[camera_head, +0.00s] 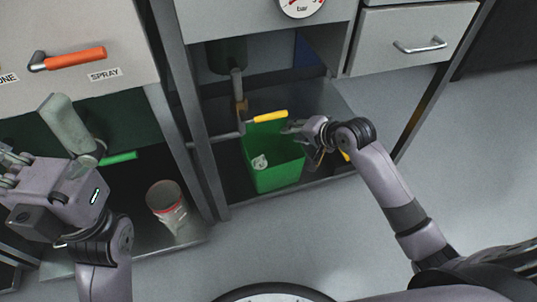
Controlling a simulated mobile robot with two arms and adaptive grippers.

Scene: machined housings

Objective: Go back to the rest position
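My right gripper (288,127) reaches in from the right, over the rim of a green bin (275,175) in the middle bay. Its small fingertips look apart, and I see nothing between them. They are close to the right of a yellow valve handle (270,116); I cannot tell whether they touch it. My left gripper (8,167) is at the left edge, in front of the left cabinet, pointing left. Its fingertips are partly cut off by the frame, so its opening is unclear.
An orange-handled lever (75,59) is on the left panel beside a SPRAY label (104,75). A green handle (118,158) and a pale container (167,205) are in the left bay. A drawer (415,35) is at upper right. Clear grey floor (470,180) lies at right.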

